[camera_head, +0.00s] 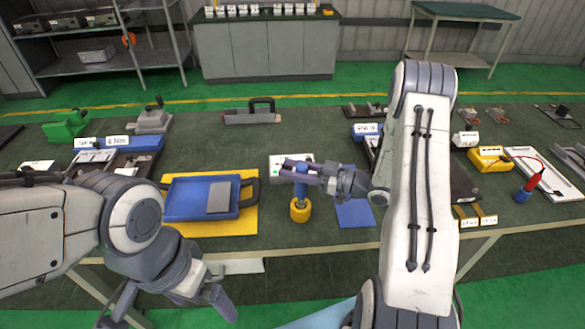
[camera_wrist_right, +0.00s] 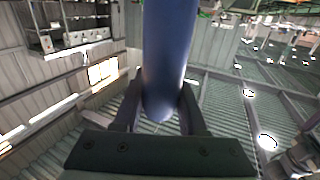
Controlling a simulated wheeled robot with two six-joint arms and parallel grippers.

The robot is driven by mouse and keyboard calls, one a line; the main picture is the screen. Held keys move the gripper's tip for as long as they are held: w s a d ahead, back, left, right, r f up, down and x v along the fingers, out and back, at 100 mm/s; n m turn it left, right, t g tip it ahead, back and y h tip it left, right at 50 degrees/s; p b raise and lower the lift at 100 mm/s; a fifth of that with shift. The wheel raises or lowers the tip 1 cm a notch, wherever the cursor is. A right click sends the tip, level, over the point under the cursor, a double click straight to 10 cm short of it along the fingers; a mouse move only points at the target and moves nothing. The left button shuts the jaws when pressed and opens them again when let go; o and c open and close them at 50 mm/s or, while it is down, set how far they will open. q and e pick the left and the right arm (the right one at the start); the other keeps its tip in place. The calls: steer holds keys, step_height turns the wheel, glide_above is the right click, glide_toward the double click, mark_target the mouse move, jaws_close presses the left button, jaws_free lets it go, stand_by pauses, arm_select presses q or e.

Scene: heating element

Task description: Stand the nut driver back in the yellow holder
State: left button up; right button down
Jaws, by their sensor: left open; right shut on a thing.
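The nut driver (camera_head: 301,192) has a blue handle and stands about upright over the yellow holder (camera_head: 299,212) near the table's front edge. Its lower end meets the holder's top in the head view; how deep it sits is hidden. My right gripper (camera_head: 297,171) is shut around the handle from the right. The right wrist view shows the blue handle (camera_wrist_right: 168,55) between both fingers. My left gripper (camera_head: 167,308) is open and empty, low at the front left, in front of the table edge.
A blue tray (camera_head: 185,205) with a grey block lies on a yellow mat (camera_head: 240,228) left of the holder. A blue pad (camera_head: 355,213) lies to its right. A red tool (camera_head: 531,182) stands in a blue holder at the far right. Some dark table is clear behind.

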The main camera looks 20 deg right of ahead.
steer(key=shift+f+b, duration=1.35)
steer(key=shift+f, duration=0.4)
steer(key=shift+c, duration=1.9)
jaws_free()
steer(key=b+v, duration=0.2)
steer(key=v, duration=0.8)
steer(key=shift+d+b, duration=0.2)
steer(key=shift+b, duration=0.1)
steer(key=shift+s, duration=0.1)
